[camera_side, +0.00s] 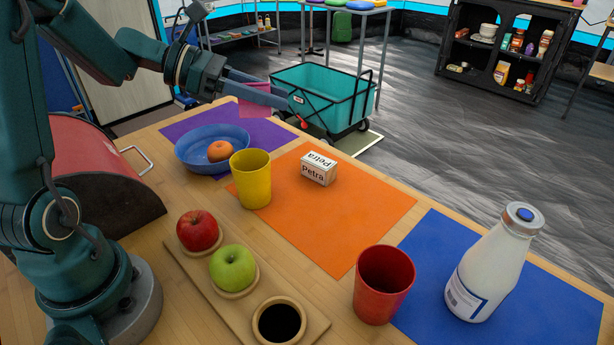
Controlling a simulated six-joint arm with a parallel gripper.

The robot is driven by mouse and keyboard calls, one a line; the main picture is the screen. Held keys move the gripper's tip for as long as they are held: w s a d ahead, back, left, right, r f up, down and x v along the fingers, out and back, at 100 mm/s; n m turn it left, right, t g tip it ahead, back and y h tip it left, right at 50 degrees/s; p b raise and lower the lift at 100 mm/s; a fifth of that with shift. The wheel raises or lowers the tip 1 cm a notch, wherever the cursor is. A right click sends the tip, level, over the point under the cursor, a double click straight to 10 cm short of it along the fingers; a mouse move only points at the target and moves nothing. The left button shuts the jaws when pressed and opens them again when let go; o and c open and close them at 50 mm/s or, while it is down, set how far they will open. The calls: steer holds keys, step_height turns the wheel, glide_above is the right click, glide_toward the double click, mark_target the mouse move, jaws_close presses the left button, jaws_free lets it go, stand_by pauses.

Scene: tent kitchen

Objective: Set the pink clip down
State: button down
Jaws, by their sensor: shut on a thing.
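My gripper (268,93) is at the upper middle, above the far edge of the table. It is shut on the pink clip (254,110), which shows as a pink patch just below the fingers; the fingers hide part of it. The clip appears held in the air over the far right part of the purple mat (262,132), to the right of and above the blue bowl. The exact height above the mat is hard to tell from this one view.
A blue bowl (187,158) holds an orange fruit (220,151). A red cup (383,286), milk bottle (490,270) and wooden fruit tray (203,275) are nearer. The orange mat's middle is clear.

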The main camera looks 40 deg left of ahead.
mark_target(249, 108)
steer(key=s, duration=0.2)
steer(key=s+a, duration=0.1)
steer(key=shift+s+r, duration=0.2)
steer(key=shift+r, duration=0.15)
steer(key=s+d+f+m+g+h, duration=0.1)
steer(key=s+d+f+m+g, duration=0.3)
steer(key=d, duration=0.3)
steer(key=s+d+f+m+g+h, duration=0.1)
steer(key=s+d+f+m+g, duration=0.3)
steer(key=d, duration=0.4)
steer(key=s+d+f+m+g+h, duration=0.1)
steer(key=s+d+f+m+g, duration=0.3)
steer(key=d, duration=0.4)
steer(key=shift+s+f+m+g, duration=0.25)
steer(key=shift+s+m+g, duration=0.6)
steer(key=shift+m+g, duration=0.5)
steer(key=shift+d+f, duration=0.2)
steer(key=shift+f, duration=1.95)
steer(key=shift+f, duration=0.1)
steer(key=shift+f, duration=0.4)
